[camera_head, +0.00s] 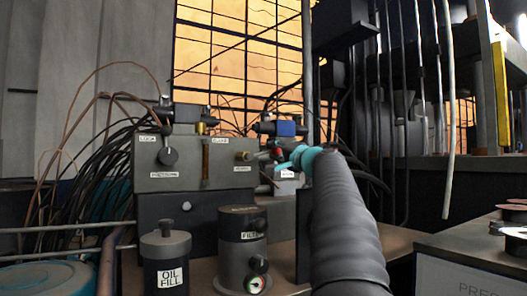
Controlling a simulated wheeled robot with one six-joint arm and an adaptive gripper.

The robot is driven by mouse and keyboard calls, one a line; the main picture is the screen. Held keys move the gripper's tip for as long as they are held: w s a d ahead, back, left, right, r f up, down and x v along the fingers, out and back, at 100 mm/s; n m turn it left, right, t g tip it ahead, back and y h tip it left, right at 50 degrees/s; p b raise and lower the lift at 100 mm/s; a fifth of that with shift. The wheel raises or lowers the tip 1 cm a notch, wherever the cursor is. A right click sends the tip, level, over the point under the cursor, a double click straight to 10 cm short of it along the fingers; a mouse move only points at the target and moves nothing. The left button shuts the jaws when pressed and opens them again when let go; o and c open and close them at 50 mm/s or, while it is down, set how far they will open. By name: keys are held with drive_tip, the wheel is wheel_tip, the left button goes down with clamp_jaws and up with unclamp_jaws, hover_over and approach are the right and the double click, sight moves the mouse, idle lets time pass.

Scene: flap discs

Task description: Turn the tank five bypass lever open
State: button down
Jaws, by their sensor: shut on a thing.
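My arm in its dark ribbed sleeve reaches up from the bottom of the view. My gripper (284,161), with teal parts, is at its far end, just right of the grey valve block (196,163). It is shut on a small part there, seemingly the bypass lever, which is mostly hidden by the gripper. A small red part shows beside the fingers. I cannot read a tank number or tell the lever's angle.
An oil fill canister (172,262) and a filter canister (242,240) stand in front of the block. Black hoses (95,140) crowd the left. A grey cabinet (470,245) stands at right, and a pale hanging cable (448,120) is above it.

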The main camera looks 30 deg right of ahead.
drive_tip(key=shift+d+f+m, duration=0.1)
drive_tip(key=shift+f+m, duration=0.3)
drive_tip(key=shift+m, duration=0.1)
drive_tip(key=shift+h, duration=0.3)
drive_tip(key=c, duration=0.8)
unclamp_jaws()
drive_tip(key=shift+s, duration=0.1)
drive_tip(key=v, duration=1.2)
